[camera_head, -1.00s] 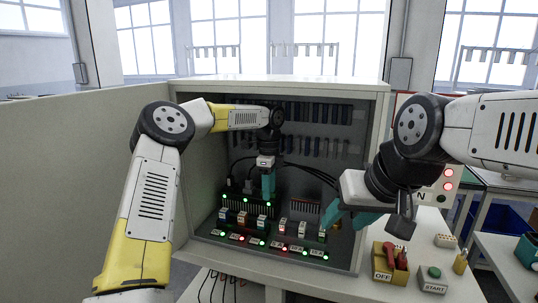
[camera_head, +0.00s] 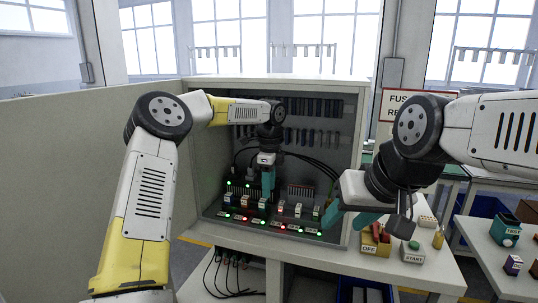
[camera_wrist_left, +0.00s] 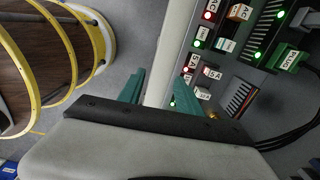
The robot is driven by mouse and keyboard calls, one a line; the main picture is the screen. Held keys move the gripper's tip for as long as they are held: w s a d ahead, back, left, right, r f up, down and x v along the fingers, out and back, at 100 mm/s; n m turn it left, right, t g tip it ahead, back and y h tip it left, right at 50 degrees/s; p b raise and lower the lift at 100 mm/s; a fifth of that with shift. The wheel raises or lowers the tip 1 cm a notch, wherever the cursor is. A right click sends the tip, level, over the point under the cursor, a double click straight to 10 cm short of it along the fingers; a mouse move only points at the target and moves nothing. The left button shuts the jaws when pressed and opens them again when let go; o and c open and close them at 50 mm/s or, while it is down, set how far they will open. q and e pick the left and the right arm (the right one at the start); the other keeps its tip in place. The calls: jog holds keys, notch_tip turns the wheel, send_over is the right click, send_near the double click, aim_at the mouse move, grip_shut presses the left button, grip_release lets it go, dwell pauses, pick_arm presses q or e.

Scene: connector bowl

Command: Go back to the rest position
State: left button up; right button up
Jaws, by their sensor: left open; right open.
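My left gripper (camera_head: 267,183) hangs inside the open grey cabinet (camera_head: 358,160), in front of the dark terminal block and the row of small labelled modules (camera_head: 262,203). In the left wrist view its two teal fingers (camera_wrist_left: 160,92) are spread with nothing between them. That view also shows labelled modules (camera_wrist_left: 212,73) and lit lamps at upper right. My right gripper (camera_head: 350,218) is at the cabinet's right front edge, over the table, with its teal fingers apart and empty. Its arm covers part of the scene behind.
The cabinet's open door (camera_head: 90,180) fills the left side. A box marked OFF (camera_head: 372,245) and a START button box (camera_head: 413,253) stand on the table (camera_head: 330,259) at right, close below my right gripper. A TEST box (camera_head: 505,230) sits on another table. Cables hang below the cabinet.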

pick_arm(q)
jog(key=s+a+r+n+t, duration=0.1)
jog(key=s+a+r+n, duration=0.3)
jog(key=s+r, duration=0.3)
jog(key=s+a+r+n+t, duration=0.1)
jog(key=s+a+r+n, duration=0.3)
jog(key=s, duration=0.5)
jog(key=s+a+n+t+h, duration=0.1)
jog(key=s+a+n+t, duration=0.1)
jog(key=s+n, duration=0.4)
jog(key=s+a+n+t+h, duration=0.1)
jog(key=s+a+n, duration=0.3)
jog(key=s, duration=0.8)
jog(key=n, duration=0.2)
jog(key=shift+s+n+t, duration=0.3)
jog(key=shift+t, duration=0.1)
jog(key=shift+r, duration=0.1)
